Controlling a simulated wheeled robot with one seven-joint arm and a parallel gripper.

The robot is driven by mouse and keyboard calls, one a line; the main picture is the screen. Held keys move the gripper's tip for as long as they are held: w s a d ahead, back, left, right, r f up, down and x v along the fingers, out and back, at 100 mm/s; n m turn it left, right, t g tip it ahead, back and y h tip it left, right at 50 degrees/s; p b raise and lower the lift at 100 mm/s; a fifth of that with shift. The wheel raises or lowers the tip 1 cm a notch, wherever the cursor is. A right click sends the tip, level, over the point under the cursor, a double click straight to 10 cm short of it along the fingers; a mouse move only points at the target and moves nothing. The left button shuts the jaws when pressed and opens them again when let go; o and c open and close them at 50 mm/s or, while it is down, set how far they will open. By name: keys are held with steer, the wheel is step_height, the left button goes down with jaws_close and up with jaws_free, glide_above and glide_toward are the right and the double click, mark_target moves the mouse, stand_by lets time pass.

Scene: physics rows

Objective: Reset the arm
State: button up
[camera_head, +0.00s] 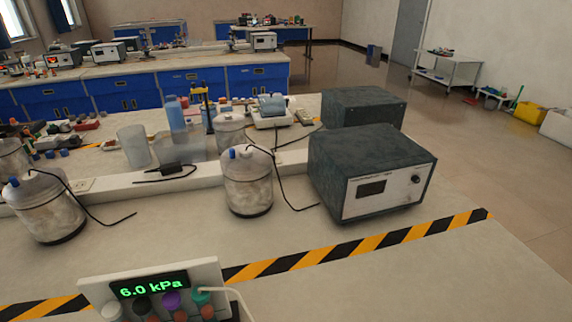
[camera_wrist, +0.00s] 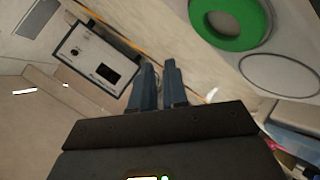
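My gripper (camera_wrist: 159,66) shows in the wrist view as two blue-grey fingers extending from a dark body. A narrow gap separates the fingers, and nothing shows between them. The rest of my arm is not visible in the head view, so its overall pose cannot be told.
In the wrist view, a white-fronted instrument (camera_wrist: 88,60) lies left of the fingers and a green ring (camera_wrist: 231,43) right. In the head view, dark-topped instruments (camera_head: 372,162), a clear jar (camera_head: 247,185) and a 6.0 kPa display unit (camera_head: 150,286) stand on the bench (camera_head: 330,230).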

steer(key=s+a+r+m+t, duration=0.1)
steer(key=s+r+m, duration=0.4)
steer(key=s, duration=0.6)
steer(key=s+a+r+m+t, duration=0.2)
steer(key=s+r+m, duration=0.4)
steer(key=s+r, duration=0.2)
steer(key=s, duration=0.2)
steer(key=shift+s+r+t, duration=0.3)
steer(key=shift+s+t, duration=0.1)
steer(key=shift+a, duration=0.1)
